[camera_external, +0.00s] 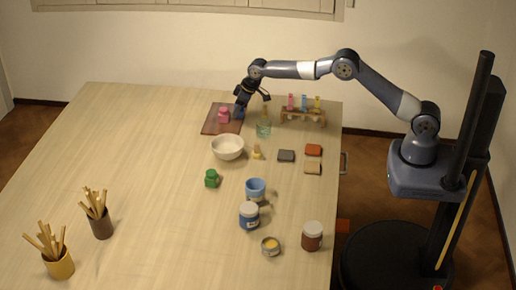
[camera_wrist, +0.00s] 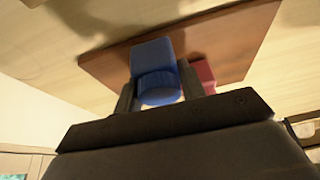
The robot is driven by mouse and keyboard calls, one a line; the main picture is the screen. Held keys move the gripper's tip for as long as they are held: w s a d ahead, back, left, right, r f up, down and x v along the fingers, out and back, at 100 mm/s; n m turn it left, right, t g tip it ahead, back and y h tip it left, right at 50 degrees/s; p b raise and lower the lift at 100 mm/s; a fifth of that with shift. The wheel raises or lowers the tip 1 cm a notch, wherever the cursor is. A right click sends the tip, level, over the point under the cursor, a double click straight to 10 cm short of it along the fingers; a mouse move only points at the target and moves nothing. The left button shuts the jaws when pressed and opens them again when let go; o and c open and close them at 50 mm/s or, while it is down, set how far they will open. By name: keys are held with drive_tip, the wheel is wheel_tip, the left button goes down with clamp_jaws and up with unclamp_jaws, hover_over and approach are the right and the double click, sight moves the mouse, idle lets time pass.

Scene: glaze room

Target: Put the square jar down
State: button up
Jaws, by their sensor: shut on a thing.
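A blue square jar (camera_wrist: 152,53) with a round blue lid fills the middle of the wrist view; it also shows in the external view (camera_external: 239,112) at the far side of the table. My gripper (camera_wrist: 157,88) is shut on it, with one finger on each side near the lid. In the external view my gripper (camera_external: 241,106) is over the right part of a red-brown board (camera_external: 213,130). The jar is over the board in the wrist view (camera_wrist: 235,42); I cannot tell whether it touches. A pink jar (camera_external: 223,115) stands on the board just left of it.
A rack (camera_external: 303,116) of coloured tubes stands to the right. A glass beaker (camera_external: 263,130) and a white bowl (camera_external: 228,148) are in front.

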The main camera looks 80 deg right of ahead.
drive_tip(key=shift+f, duration=0.2)
drive_tip(key=o, duration=1.1)
drive_tip(key=shift+r, duration=0.25)
drive_tip(key=b+v, duration=0.2)
drive_tip(key=v, duration=1)
drive_tip(key=shift+f, duration=0.1)
drive_tip(key=shift+o, duration=0.5)
